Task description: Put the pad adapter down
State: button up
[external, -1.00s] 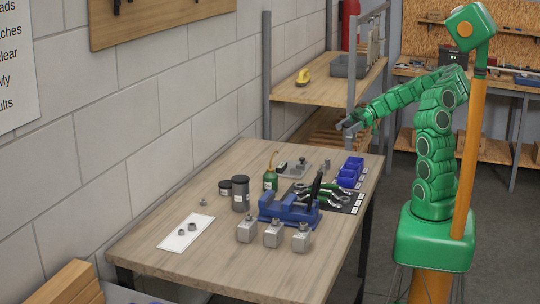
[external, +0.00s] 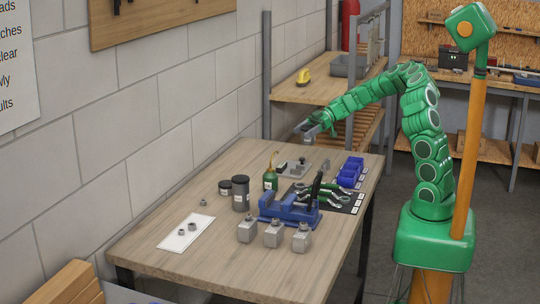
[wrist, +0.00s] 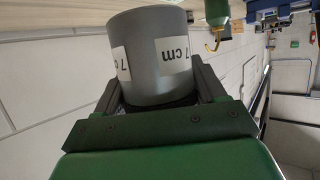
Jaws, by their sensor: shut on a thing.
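In the wrist view, a grey cylinder with white "7 cm" labels (wrist: 155,55), which I take for the pad adapter, sits between the two dark fingers of my gripper (wrist: 158,92). The gripper is shut on it. Its lower end is hidden behind the gripper body. The held piece is small and hard to make out there.
A green oil can (external: 270,180), dark canisters (external: 241,194) and a blue vise (external: 285,209) stand on the bench. Grey blocks (external: 273,235) are at the front, blue bins (external: 350,172) at the right. The left front has bare wood.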

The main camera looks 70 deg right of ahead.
jog(key=w+a+n+g+y, duration=0.2)
jog(key=w+a, duration=1.8)
jog(key=a, duration=0.2)
jog(key=shift+s+d+f, duration=0.1)
jog(key=shift+d+f, duration=0.05)
jog(key=shift+f, duration=4.25)
jog(key=o, duration=1.5)
jog(key=shift+f, duration=0.1)
